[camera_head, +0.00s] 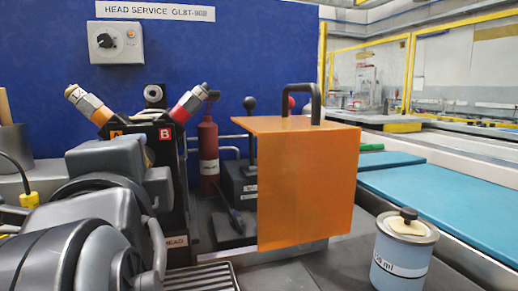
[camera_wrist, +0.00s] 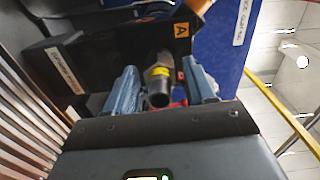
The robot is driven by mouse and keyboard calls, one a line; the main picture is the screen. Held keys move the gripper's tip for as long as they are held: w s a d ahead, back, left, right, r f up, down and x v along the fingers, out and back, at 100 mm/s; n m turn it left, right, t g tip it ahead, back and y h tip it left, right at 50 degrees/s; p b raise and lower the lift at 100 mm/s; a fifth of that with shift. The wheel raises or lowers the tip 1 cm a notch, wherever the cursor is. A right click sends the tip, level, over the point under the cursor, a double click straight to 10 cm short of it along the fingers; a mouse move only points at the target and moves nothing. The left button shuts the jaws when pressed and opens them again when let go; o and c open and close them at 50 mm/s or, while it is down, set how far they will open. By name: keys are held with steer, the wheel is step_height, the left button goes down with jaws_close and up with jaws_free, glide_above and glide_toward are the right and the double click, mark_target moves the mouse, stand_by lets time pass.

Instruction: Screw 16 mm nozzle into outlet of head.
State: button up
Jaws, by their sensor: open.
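The head is a black block (camera_head: 155,133) with an orange A label, a red B label and a fitting angled up on each side. The block with its A label also shows in the wrist view (camera_wrist: 105,55). A dark round piece with a yellow band (camera_wrist: 158,82) sticks out from under the block toward the camera; it looks like the nozzle at the outlet. My gripper (camera_wrist: 160,70) is open, with one blue-grey finger on each side of this piece and gaps visible. I cannot tell how far the thread is engaged. In the head view my arm hides the gripper and outlet.
An orange guard with a black handle (camera_head: 305,190) stands right of the head. A lidded pot (camera_head: 403,255) is at the front right. A dark red bottle (camera_head: 208,155) stands behind. A slatted grate (camera_head: 205,278) lies below; a blue panel (camera_head: 240,60) closes the back.

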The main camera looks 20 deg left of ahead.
steer(key=n+p, duration=0.2)
steer(key=n, duration=0.2)
steer(key=shift+r+p, duration=0.1)
steer(key=shift+p, duration=0.25)
steer(key=shift+n, duration=0.7)
steer(key=shift+p, duration=0.35)
steer(key=shift+n+p, duration=0.75)
steer(key=shift+n, duration=0.15)
steer(key=n+p, duration=0.2)
steer(key=n, duration=0.1)
steer(key=shift+n+p, duration=0.35)
steer(key=shift+n, duration=0.05)
steer(key=n+p, duration=0.2)
steer(key=n, duration=0.1)
steer(key=shift+n+p, duration=0.35)
steer(key=shift+n, duration=0.05)
steer(key=shift+n+p, duration=0.85)
steer(key=shift+n, duration=0.45)
